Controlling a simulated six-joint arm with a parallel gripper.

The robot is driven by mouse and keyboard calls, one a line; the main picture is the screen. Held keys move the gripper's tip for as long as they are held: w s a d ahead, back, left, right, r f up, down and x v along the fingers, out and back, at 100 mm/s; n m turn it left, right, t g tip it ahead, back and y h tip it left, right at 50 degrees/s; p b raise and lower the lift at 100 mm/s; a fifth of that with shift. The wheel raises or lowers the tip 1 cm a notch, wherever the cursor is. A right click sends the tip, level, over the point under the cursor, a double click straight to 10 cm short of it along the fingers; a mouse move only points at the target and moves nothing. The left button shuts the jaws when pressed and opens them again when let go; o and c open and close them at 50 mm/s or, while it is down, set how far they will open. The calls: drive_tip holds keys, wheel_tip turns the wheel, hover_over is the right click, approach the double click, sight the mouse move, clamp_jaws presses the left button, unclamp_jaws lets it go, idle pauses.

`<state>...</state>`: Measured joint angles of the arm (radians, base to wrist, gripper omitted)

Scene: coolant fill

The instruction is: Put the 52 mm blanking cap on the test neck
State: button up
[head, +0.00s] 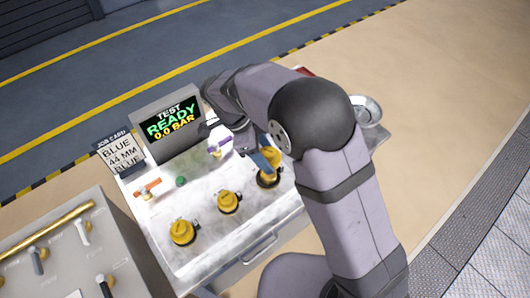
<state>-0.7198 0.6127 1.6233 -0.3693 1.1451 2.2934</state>
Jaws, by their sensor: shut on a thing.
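Several yellow caps with dark side tabs stand in a row on the pale bench top: a left one (182,232), a middle one (228,202) and a right one (268,180). Their size marks are too small to read, so I cannot tell which is the 52 mm one. My gripper (263,163) reaches down at the right yellow cap and is shut on it; the arm partly hides the jaws. I cannot tell whether this cap touches the bench. I cannot make out the test neck for certain.
A test display (169,127) reads READY, 0.0 BAR. A job card (122,156) reads BLUE 44 MM BLUE. An orange-handled fitting (147,189), a green button (181,181) and a purple-handled fitting (219,147) stand behind the caps. A metal bowl (367,110) is at the right.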

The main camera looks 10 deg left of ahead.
drive_tip(key=shift+f+b, duration=2.05)
drive_tip(key=shift+f, duration=0.7)
drive_tip(key=shift+f+b, duration=1.4)
drive_tip(key=shift+b, duration=0.15)
idle(0.4)
drive_tip(key=o, duration=1.1)
drive_tip(key=shift+r, duration=0.15)
drive_tip(key=b+v, duration=0.2)
drive_tip(key=v, duration=0.5)
